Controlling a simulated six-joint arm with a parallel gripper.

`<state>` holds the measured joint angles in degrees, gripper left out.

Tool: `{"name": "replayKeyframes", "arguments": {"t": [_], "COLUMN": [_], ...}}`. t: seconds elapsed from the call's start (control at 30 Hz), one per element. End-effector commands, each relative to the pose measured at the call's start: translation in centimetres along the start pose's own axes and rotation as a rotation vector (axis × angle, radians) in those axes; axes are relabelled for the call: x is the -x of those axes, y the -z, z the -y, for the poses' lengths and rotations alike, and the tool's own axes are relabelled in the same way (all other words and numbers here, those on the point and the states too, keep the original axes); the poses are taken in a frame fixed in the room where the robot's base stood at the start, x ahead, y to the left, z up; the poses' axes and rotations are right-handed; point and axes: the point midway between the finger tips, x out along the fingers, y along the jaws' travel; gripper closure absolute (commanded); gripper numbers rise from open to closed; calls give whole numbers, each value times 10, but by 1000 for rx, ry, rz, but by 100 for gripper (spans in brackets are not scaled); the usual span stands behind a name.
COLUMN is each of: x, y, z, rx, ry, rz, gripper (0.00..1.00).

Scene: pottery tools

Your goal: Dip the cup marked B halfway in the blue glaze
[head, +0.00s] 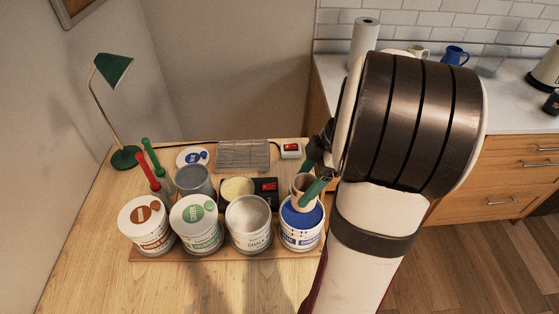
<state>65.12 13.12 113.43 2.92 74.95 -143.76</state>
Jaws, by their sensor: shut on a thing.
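My gripper (314,188), with green fingers, is shut on a tan cup (301,201). The cup is over the open bucket of blue glaze (302,238) at the right end of the bucket row. The cup's lower end overlaps the blue surface in the picture; I cannot tell whether it touches the glaze or hangs just above it. No letter is readable on the cup. My arm covers the area to the right of the bucket.
Left of the blue bucket stand an open chalk bucket (250,232), a green-labelled bucket (197,226) and a brown-labelled bucket (147,228). Behind them are a grey container (194,181), a yellow sponge (238,188) and a wire rack (242,155). A green lamp (113,70) stands far left.

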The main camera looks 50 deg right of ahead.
Motion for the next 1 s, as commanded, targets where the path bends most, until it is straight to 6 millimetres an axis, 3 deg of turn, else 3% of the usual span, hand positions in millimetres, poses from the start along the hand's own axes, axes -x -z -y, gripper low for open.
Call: {"name": "replayKeyframes", "arguments": {"t": [0.4,1.0], "x": [-34,-45], "y": [-14,-18], "z": [0,0], "rx": [1,1], "ry": [1,1], "rz": [0,1], "gripper": [90,90]}}
